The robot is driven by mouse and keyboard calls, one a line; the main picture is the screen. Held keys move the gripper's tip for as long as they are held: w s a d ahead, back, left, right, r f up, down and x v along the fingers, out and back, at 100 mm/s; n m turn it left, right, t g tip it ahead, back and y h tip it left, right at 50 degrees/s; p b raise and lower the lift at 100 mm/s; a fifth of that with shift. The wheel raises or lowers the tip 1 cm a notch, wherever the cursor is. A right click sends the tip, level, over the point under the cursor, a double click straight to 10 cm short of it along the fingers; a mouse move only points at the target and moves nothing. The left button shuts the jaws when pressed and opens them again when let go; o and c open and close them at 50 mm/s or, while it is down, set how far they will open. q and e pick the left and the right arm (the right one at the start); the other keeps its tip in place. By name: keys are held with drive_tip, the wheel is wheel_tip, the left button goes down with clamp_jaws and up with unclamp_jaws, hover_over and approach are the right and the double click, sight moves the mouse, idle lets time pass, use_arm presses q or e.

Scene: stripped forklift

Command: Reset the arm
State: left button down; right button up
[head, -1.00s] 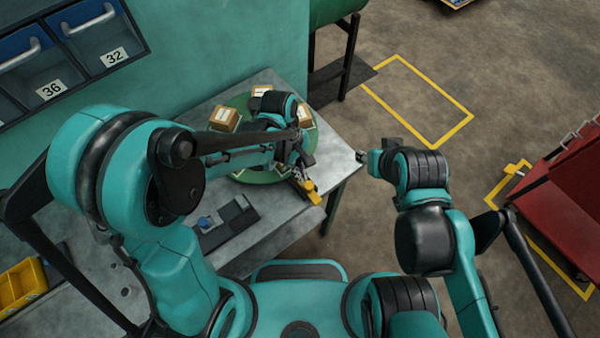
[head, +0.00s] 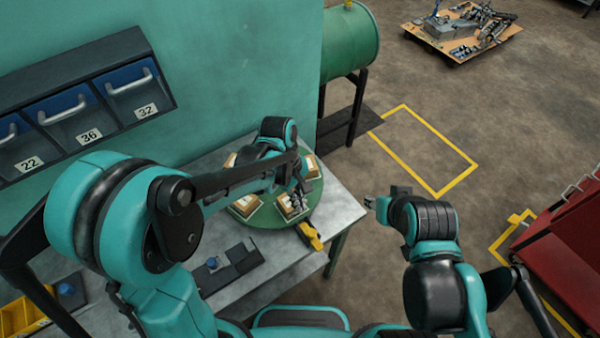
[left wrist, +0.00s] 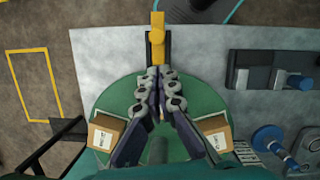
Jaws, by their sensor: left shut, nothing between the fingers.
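My left arm reaches in from the left in the head view. Its gripper (head: 299,198) hangs over the green round turntable (head: 271,218), shut and empty. In the left wrist view the gripper (left wrist: 158,98) shows its grey knuckles and dark fingers over the turntable (left wrist: 105,98), with nothing held. My right gripper (head: 378,203) is over the floor to the right of the table; it is too small and partly hidden to tell its jaws.
Several small boxes (head: 245,206) stand on the turntable. Numbered bins (head: 90,110) hang on the wall. A red cart (head: 565,245) stands at right; the yellow-marked floor (head: 425,150) is clear.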

use_arm(q)
drive_tip(key=s+a+f+m+t+y+b, duration=0.1)
drive_tip(key=s+a+m+t+b, duration=0.1)
drive_tip(key=a+m+t+b, duration=0.2)
drive_tip(key=s+a+f+m+t+y+b, duration=0.1)
drive_tip(key=a+m+t+b, duration=0.4)
drive_tip(key=a+b, duration=0.5)
drive_tip(key=shift+s+a+f+b, duration=0.35)
drive_tip(key=shift+s+a+f, duration=0.15)
drive_tip(key=shift+s+a, duration=0.7)
